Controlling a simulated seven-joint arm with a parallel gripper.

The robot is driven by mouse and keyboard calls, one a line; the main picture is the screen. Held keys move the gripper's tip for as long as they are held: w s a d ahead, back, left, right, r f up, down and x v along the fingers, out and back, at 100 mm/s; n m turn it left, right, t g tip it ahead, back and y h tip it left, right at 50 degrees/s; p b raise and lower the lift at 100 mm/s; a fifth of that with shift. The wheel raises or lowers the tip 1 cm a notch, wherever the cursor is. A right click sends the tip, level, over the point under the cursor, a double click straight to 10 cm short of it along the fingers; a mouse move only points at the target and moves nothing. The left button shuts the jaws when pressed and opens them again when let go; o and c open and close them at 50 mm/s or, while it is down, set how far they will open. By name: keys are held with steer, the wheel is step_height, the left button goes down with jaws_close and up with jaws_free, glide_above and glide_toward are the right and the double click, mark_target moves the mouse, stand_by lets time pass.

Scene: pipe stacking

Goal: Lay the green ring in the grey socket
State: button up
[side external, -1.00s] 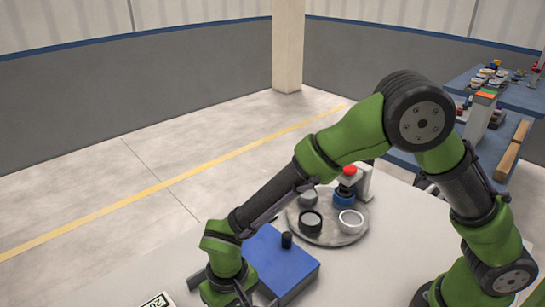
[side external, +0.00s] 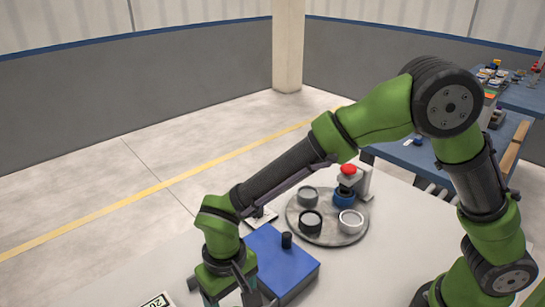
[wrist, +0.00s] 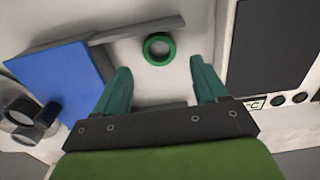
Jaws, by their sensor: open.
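The green ring (wrist: 159,48) lies flat on the white table in the wrist view, ahead of my fingertips and roughly centred between them. In the side view I cannot make it out. My gripper (wrist: 160,75) is open with nothing between its fingers; it also shows at the lower edge of the side view (side external: 238,288). A grey cup-like socket (side external: 308,197) stands at the back left of a round grey plate, and looks empty.
The plate (side external: 330,235) also bears black (side external: 310,222), white (side external: 350,221) and blue (side external: 344,199) round holders, with a red-topped thing (side external: 347,169) by the blue one. A blue box (wrist: 52,72) and a grey bar (wrist: 137,28) lie close to the ring.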

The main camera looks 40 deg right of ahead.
step_height(320, 180, up, 7)
steer(key=d+r+m+t+y, duration=0.2)
steer(key=d+r, duration=0.8)
steer(key=d, duration=0.4)
steer(key=s+d+r+m+t, duration=0.1)
steer(key=s+d+r+t, duration=0.1)
steer(key=s+d+t, duration=0.2)
steer(key=s+d, duration=0.3)
steer(key=d, duration=0.4)
steer(key=shift+s+r+m+t, duration=0.15)
steer(key=shift+s+m+t, duration=0.05)
steer(key=shift+m+t, duration=0.2)
steer(key=shift+o, duration=0.5)
steer(key=shift+s+d, duration=0.35)
steer(key=shift+d, duration=0.05)
steer(key=shift+a, duration=0.1)
